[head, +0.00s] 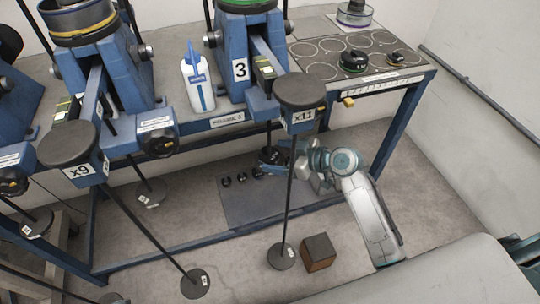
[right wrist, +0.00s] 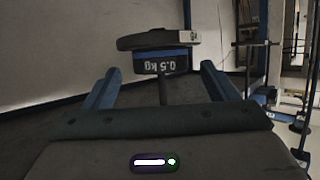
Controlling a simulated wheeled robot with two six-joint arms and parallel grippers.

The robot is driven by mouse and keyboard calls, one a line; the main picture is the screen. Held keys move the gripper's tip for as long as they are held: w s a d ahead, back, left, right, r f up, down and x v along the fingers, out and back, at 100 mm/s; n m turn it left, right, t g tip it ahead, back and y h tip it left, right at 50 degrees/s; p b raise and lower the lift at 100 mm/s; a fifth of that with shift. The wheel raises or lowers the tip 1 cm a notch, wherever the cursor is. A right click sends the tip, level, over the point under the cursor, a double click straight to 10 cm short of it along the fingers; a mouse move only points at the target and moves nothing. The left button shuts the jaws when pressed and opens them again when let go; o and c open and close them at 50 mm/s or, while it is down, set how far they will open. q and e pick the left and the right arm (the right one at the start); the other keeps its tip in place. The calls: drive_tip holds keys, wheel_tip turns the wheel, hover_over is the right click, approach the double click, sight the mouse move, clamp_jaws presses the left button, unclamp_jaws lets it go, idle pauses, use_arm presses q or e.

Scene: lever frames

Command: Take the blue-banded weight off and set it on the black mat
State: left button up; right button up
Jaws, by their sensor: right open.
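The blue-banded weight (right wrist: 160,63) is a dark disc with a blue band and "0.5 kg" reading upside down in the right wrist view. It lies against a dark hanger plate (right wrist: 135,42) with a pale tag, and a thin rod runs from it. My right gripper (right wrist: 160,85) is open, its fingers apart on either side of the rod, with the weight just beyond them. In the head view my right gripper (head: 286,156) reaches under the bench beside the dark hanging weight (head: 270,156). The black mat (head: 262,205) lies on the floor below. My left gripper is not in view.
An upright rod (head: 290,190) from the x11 pan (head: 302,90) stands in front of the mat's right part. A brown-black box (head: 318,252) is nearby. The blue bench (head: 395,130) is overhead.

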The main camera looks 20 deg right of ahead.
sight(271, 154)
drive_tip(key=shift+x, duration=1.25)
drive_tip(key=shift+w+a+f, duration=0.15)
drive_tip(key=shift+a, duration=0.1)
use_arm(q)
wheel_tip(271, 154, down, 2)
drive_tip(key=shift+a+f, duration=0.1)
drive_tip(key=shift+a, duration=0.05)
use_arm(e)
drive_tip(key=shift+c, duration=0.2)
drive_tip(key=c, duration=1.2)
drive_tip(key=shift+o, duration=0.2)
